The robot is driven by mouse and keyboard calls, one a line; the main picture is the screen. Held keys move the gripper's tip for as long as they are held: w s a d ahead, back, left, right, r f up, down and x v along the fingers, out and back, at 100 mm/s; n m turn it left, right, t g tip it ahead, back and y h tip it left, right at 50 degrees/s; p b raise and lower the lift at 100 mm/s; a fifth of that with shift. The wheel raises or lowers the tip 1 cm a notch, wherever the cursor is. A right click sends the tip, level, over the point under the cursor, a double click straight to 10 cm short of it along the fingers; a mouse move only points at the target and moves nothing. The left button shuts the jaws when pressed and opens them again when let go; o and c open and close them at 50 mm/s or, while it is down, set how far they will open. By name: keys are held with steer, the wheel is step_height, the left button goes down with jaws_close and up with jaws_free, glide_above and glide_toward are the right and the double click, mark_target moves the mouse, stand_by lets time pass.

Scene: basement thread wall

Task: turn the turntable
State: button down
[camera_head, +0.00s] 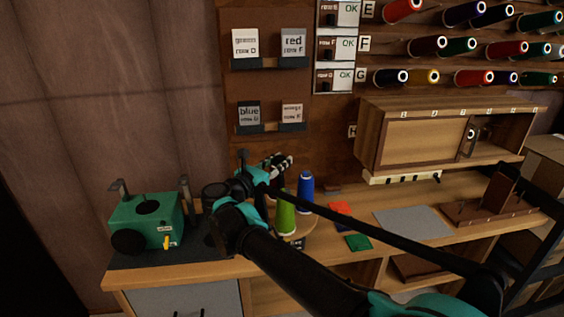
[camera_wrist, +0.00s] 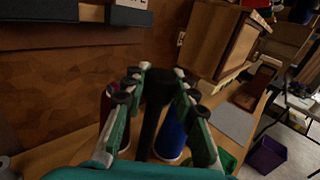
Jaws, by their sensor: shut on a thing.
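The turntable (camera_head: 309,225) is a round wooden disc on the bench, partly hidden by my arm. A green cone (camera_head: 286,218) and a blue cone (camera_head: 306,190) stand upright on it. My gripper (camera_head: 280,162) is above the turntable. In the wrist view my gripper (camera_wrist: 159,76) is shut on a dark upright post (camera_wrist: 150,125), with one finger on each side of its top. The blue cone (camera_wrist: 172,132) is right of the post and a dark red cone (camera_wrist: 107,112) is left of it, partly behind a finger. The post's foot is hidden.
A green box machine (camera_head: 148,220) stands on the left of the bench. Red (camera_head: 340,208) and green (camera_head: 358,242) pieces and a grey mat (camera_head: 412,222) lie to the right. A wooden cabinet (camera_head: 425,145) and thread spools hang behind. Card holders (camera_head: 270,63) are on the wall.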

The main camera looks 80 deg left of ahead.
steer(key=c, duration=1.2)
jaws_free()
steer(key=v, duration=1.2)
